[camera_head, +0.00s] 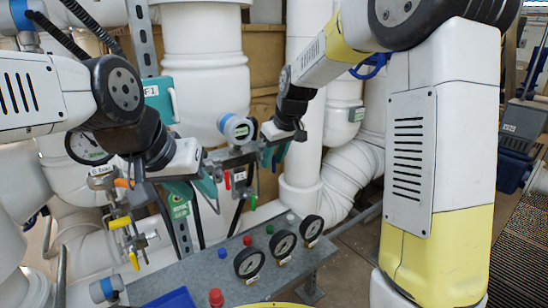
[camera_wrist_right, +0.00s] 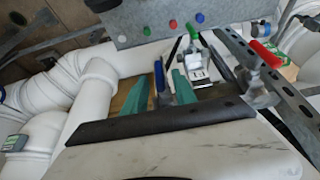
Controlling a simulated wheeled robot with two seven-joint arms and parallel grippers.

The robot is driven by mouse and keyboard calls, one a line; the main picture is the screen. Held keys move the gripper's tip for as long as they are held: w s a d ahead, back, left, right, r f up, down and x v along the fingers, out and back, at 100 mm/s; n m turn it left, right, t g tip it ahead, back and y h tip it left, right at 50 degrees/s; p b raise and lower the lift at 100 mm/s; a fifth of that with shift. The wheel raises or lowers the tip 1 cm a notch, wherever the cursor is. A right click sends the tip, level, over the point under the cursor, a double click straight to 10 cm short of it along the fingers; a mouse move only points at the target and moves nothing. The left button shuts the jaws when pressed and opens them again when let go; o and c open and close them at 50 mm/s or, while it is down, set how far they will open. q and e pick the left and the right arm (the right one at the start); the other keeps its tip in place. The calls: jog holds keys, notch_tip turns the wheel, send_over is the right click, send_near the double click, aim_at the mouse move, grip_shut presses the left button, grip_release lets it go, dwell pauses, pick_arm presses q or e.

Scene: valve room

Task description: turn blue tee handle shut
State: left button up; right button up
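A narrow blue piece (camera_wrist_right: 159,75), which looks like the blue tee handle seen edge-on, stands between the fingertips in the right wrist view. My right gripper (camera_head: 275,153) is at the valve rack; its teal fingers (camera_wrist_right: 161,88) are apart, one on each side of the blue piece, and I see no clear contact. In the head view the handle is mostly hidden by that gripper. My left gripper (camera_head: 193,190) is left of it, in front of the pipes, with its teal fingers apart and nothing seen between them.
A red handle (camera_head: 227,180) hangs close left of my right gripper. Yellow handles (camera_head: 121,222) are at the left. A grey bench (camera_head: 205,272) below carries black gauges (camera_head: 249,262) and coloured knobs. White pipes stand behind. A blue handwheel (camera_head: 371,66) is beside my right arm.

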grip_shut()
jog(key=shift+d, duration=0.1)
dwell(0.3)
jog(key=m+g+y, duration=0.1)
jog(key=g+y, duration=0.1)
jog(key=y, duration=0.3)
jog(key=w+d+f+m+g+y, duration=0.1)
jog(key=m+g+y, duration=0.1)
jog(key=g+y, duration=0.1)
jog(key=f+m+g+y, duration=0.1)
jog(key=g+y, duration=0.1)
jog(key=y, duration=0.4)
jog(key=shift+w+d+f+g+y, duration=0.1)
jog(key=shift+w+d+g+y, duration=0.05)
jog(key=shift+d+g+y, duration=0.2)
jog(key=shift+m, duration=0.3)
dwell(0.5)
grip_release()
